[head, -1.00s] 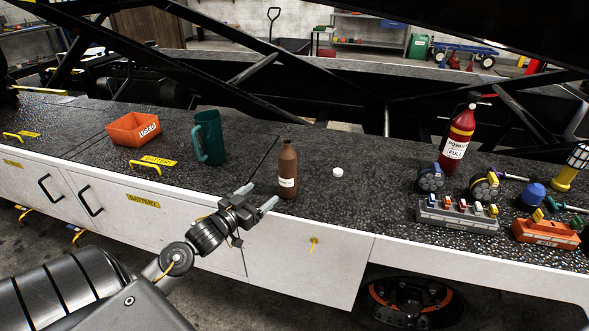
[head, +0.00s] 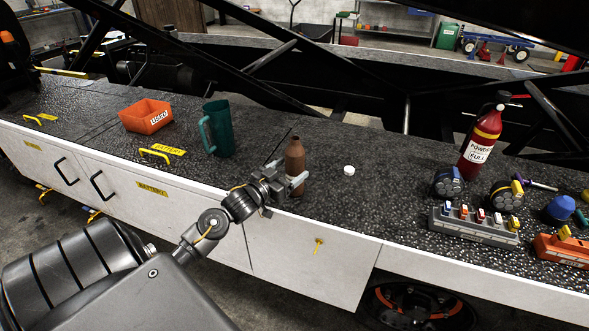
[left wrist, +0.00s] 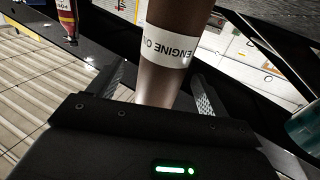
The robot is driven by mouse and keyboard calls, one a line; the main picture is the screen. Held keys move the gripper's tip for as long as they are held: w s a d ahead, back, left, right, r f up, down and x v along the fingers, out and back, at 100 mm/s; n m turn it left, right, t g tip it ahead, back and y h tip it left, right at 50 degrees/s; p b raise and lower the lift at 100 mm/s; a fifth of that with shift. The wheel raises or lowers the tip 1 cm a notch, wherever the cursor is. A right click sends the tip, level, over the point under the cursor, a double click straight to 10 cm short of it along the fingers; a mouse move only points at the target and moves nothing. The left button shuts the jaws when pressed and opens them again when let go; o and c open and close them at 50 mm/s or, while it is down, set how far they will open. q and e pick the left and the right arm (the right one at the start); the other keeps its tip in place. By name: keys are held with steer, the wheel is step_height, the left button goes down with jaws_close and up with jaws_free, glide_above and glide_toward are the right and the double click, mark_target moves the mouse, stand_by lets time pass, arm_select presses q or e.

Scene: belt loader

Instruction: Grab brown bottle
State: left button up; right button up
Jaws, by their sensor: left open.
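The brown bottle (head: 295,158) stands upright on the dark speckled deck in the head view, partly hidden by my gripper. In the left wrist view the bottle (left wrist: 158,81) carries a white label with "ENGINE O" readable and rises between the two fingers. My left gripper (head: 288,182) is open, with its fingers on either side of the bottle's lower part. In the left wrist view the left gripper (left wrist: 160,88) shows gaps between the fingers and the bottle. My right gripper is not in view.
A green mug (head: 220,130) and an orange bin (head: 146,117) stand left of the bottle. A white cap (head: 349,170) lies to its right. Farther right are a red extinguisher (head: 483,140) and a grey switch block (head: 473,226). The deck's front edge lies close below the bottle.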

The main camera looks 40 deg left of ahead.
arm_select(q)
steer(key=shift+w+r, duration=0.15)
steer(key=shift+w, duration=0.25)
steer(key=w+p, duration=0.1)
steer(key=w, duration=0.3)
steer(key=shift+w, duration=0.2)
steer(key=c, duration=1.2)
steer(key=shift+a, duration=0.1)
steer(key=shift+c, duration=0.5)
